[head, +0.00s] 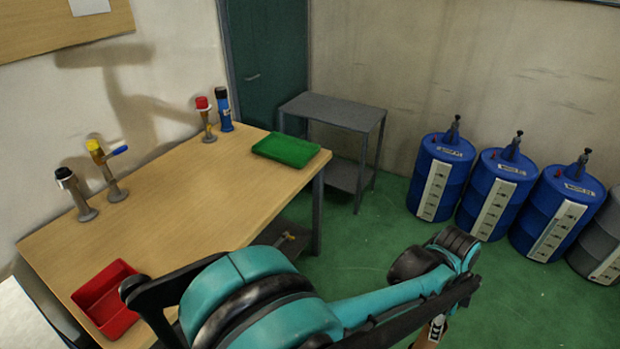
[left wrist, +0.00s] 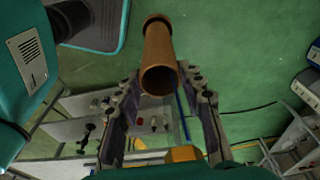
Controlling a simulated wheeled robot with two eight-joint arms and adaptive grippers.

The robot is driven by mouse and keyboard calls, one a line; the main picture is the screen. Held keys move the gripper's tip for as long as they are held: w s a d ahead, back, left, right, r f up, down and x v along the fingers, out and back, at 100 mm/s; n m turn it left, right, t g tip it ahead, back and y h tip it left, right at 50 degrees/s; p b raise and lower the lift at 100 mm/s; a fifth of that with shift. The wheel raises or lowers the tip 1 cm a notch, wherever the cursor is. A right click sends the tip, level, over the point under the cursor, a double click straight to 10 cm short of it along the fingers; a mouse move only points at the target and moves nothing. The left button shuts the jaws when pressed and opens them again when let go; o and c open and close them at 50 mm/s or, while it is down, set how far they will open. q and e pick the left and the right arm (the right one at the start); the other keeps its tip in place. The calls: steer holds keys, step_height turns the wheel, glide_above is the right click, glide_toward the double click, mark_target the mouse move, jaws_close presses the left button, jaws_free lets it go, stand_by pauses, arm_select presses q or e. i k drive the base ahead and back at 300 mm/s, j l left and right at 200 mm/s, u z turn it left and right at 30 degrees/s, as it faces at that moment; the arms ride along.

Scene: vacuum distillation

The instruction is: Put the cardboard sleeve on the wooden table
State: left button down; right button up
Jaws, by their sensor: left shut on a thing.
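The cardboard sleeve is a brown open-ended tube (left wrist: 158,45) in the left wrist view. My left gripper (left wrist: 160,82) is shut on its near end, and the tube points away from the gripper over the green floor. In the head view my teal left arm crosses the bottom, and only a small brown piece of the sleeve (head: 426,342) shows at the lower edge. The wooden table (head: 190,205) stands at the left, with the sleeve out to its right, beyond the table's edge. My right gripper is in neither view.
On the table are a red tray (head: 105,298), a green tray (head: 286,149) and several valve-like fittings (head: 104,172). The middle of the tabletop is clear. A grey metal side table (head: 335,110) stands behind. Blue drums (head: 497,192) line the right wall.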

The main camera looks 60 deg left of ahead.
mark_target(226, 208)
steer(key=j+u, duration=0.1)
steer(key=u, duration=1.8)
steer(key=l, duration=0.05)
